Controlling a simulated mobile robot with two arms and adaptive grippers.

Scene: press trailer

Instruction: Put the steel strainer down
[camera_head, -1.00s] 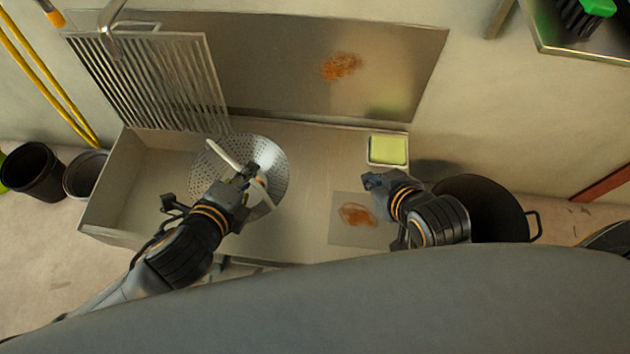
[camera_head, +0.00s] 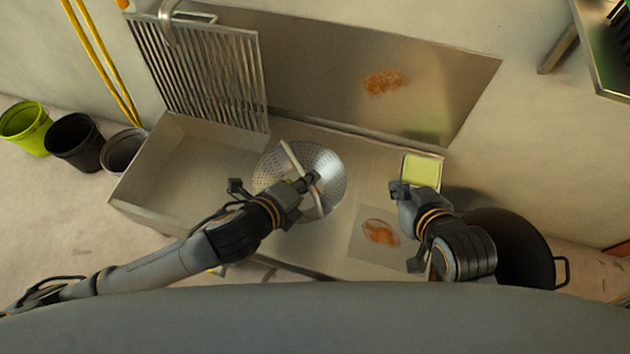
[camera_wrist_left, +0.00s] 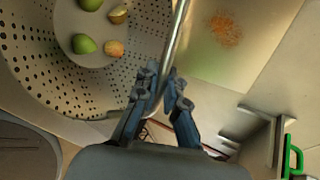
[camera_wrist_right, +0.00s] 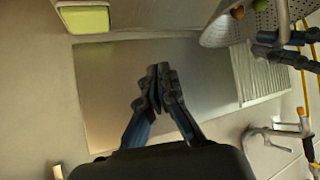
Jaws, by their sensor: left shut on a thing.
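The steel strainer (camera_head: 333,178) is a wide perforated bowl with a bar-like handle (camera_head: 291,155) across it. In the head view it is over the flat counter, just right of the basin. Its underside is hidden, so I cannot tell whether it touches the counter. My left gripper (camera_head: 310,183) is shut on the handle, which also shows between its fingers in the left wrist view (camera_wrist_left: 175,45). Several green and brownish pieces (camera_wrist_left: 85,44) lie in the strainer. My right gripper (camera_head: 398,188) is shut and empty above the counter; its fingertips are together in the right wrist view (camera_wrist_right: 160,85).
The basin (camera_head: 165,170) opens at left, with an upright slatted rack (camera_head: 205,75) behind. A yellow-green sponge (camera_head: 421,168) sits in a tray at the right. A square panel (camera_head: 362,248) has an orange stain. A dark pot (camera_head: 525,255) stands beyond the counter's right end.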

